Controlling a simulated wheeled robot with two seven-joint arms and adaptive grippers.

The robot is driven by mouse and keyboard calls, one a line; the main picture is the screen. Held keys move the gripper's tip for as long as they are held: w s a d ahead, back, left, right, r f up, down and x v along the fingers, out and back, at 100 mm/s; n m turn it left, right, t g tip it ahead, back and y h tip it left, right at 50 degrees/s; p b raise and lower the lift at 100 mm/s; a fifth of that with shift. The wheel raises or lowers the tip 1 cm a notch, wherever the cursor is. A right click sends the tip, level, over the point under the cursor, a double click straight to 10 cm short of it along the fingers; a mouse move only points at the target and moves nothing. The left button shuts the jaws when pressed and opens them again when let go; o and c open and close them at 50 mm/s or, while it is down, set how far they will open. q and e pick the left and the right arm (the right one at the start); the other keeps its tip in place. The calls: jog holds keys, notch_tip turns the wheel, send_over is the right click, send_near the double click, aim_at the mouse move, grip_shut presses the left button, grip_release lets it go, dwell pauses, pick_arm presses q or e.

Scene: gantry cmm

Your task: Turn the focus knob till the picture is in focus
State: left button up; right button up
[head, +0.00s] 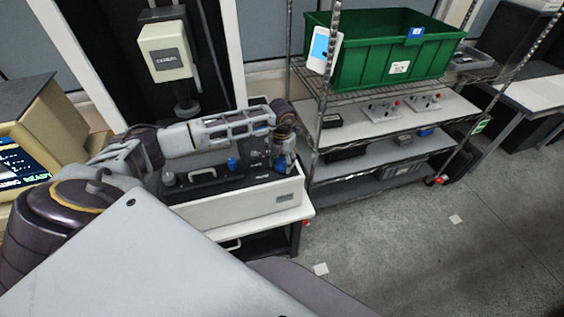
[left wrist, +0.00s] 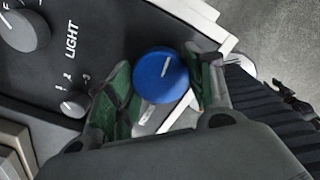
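A blue round knob with a white pointer line (left wrist: 160,77) sits on the dark control panel. My left gripper (left wrist: 162,76) has one green-padded finger on each side of it, the fingertips closed in against its rim. In the head view the left gripper (head: 284,143) is over the right end of the panel (head: 212,188), with blue showing just beneath it. The knob's label is hidden. A monitor (head: 22,165) at the left edge shows a dark picture and green text ending in "READY"; most of it is cut off. My right gripper is not in view.
Another blue knob (head: 232,163) and a grey knob (head: 168,178) are on the panel. A pale instrument head (head: 166,50) stands behind. A wire rack holds a green bin (head: 380,60). Floor at right is clear.

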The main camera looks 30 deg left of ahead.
pick_arm(q)
jog(key=shift+c, duration=1.2)
jog(key=m+b, duration=0.4)
jog(key=shift+w+f, duration=0.1)
jog(key=m+b, duration=0.2)
jog(key=m, duration=0.1)
jog(key=shift+b, duration=0.35)
jog(key=shift+m+b, duration=0.6)
jog(key=shift+m, duration=0.2)
